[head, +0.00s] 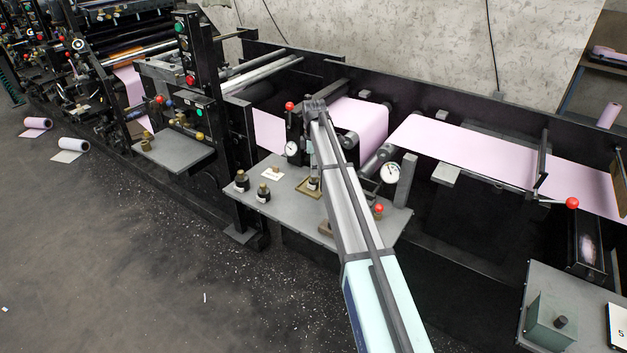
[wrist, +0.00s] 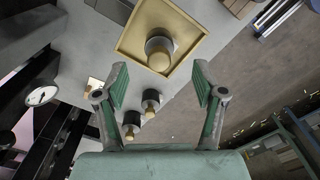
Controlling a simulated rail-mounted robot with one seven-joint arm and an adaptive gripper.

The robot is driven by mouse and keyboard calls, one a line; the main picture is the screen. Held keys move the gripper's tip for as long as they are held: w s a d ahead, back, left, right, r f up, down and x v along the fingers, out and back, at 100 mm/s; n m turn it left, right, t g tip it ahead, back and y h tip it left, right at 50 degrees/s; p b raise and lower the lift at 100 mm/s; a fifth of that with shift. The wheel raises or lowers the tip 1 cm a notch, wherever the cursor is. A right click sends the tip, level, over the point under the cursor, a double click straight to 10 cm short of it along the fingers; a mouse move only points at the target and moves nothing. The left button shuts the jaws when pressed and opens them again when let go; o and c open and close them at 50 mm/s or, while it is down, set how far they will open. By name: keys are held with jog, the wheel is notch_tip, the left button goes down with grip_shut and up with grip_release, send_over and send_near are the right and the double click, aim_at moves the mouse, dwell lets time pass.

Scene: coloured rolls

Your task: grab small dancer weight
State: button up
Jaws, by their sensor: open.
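My gripper (wrist: 160,75) is open, its two green-padded fingers apart with nothing between the pads. Beyond the fingertips, a dark weight with a brass top (wrist: 159,50) stands in a shallow tan tray (wrist: 124,45). Two slimmer dark weights with brass tops, one here (wrist: 151,98) and one here (wrist: 131,119), show between the fingers, farther below. In the head view, two dark weights (head: 242,181) (head: 263,193) stand on the grey shelf (head: 225,210), left of the tray (head: 303,190). My arm hides my gripper there. Which weight is the small dancer one cannot be told.
A white card (head: 272,174) with a small brass piece lies behind the weights. Pink web rollers and dark machine frame border the back. Open floor lies in front.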

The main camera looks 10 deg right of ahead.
aim_at(314, 181)
jog(key=shift+w+f+p, duration=0.1)
jog(key=shift+f+p, duration=0.95)
jog(key=shift+f, duration=2.6)
grip_shut()
